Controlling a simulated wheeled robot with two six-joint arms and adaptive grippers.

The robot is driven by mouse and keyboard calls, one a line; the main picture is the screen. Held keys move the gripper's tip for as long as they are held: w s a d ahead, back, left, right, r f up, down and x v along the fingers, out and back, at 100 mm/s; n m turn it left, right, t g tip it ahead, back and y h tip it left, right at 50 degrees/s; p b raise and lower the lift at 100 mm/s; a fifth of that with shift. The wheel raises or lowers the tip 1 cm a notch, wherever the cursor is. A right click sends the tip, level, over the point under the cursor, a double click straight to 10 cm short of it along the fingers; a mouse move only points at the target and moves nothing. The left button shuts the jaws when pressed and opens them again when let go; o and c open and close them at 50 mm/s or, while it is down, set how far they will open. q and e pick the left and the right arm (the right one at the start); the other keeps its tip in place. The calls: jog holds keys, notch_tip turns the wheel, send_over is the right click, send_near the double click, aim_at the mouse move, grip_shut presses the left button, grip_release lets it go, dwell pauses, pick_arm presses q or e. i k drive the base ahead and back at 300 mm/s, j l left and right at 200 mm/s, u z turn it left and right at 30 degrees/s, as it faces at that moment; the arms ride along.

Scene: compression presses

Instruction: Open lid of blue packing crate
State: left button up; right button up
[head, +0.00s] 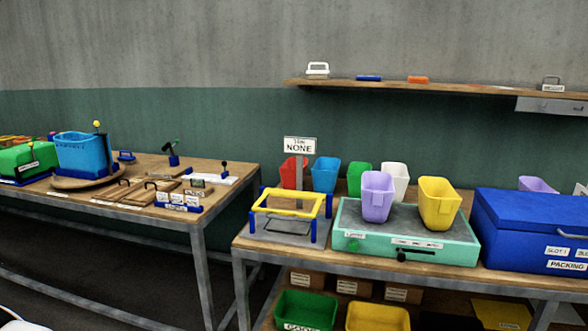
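The blue packing crate (515,241) stands on the right end of the near workbench, cut off by the right edge of the head view. Its blue lid (535,207) lies flat and shut on top, so the inside is hidden. White labels on its front include "SLOT 1" and "PACKING", the rest being cut off. Neither of my grippers shows in this view.
Left of the crate, a teal press box (361,243) carries a purple bin (377,203) and a yellow bin (440,209). A yellow-topped frame (291,203) stands beside it. A wooden shelf (440,86) hangs above. Another bench (225,180) stands left.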

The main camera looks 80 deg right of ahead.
aim_at(567, 216)
jog(key=k+z, duration=0.1)
jog(key=z, duration=0.35)
jog(key=l+z, duration=0.1)
jog(key=z, duration=0.35)
jog(key=k+l+z, duration=0.1)
jog(key=z, duration=0.35)
jog(key=l+z, duration=0.15)
jog(key=z, duration=0.3)
jog(key=l+z, duration=0.15)
jog(key=z, duration=0.3)
jog(key=l+z, duration=0.1)
jog(key=z, duration=0.35)
jog(key=l+z, duration=0.15)
jog(key=z, duration=0.3)
jog(key=l+z, duration=0.15)
jog(key=z, duration=0.3)
jog(key=i+l+z, duration=1.2)
jog(key=i+l, duration=0.15)
jog(key=i, duration=0.2)
jog(key=i+l, duration=0.1)
jog(key=i, duration=0.3)
jog(key=u, duration=1.9)
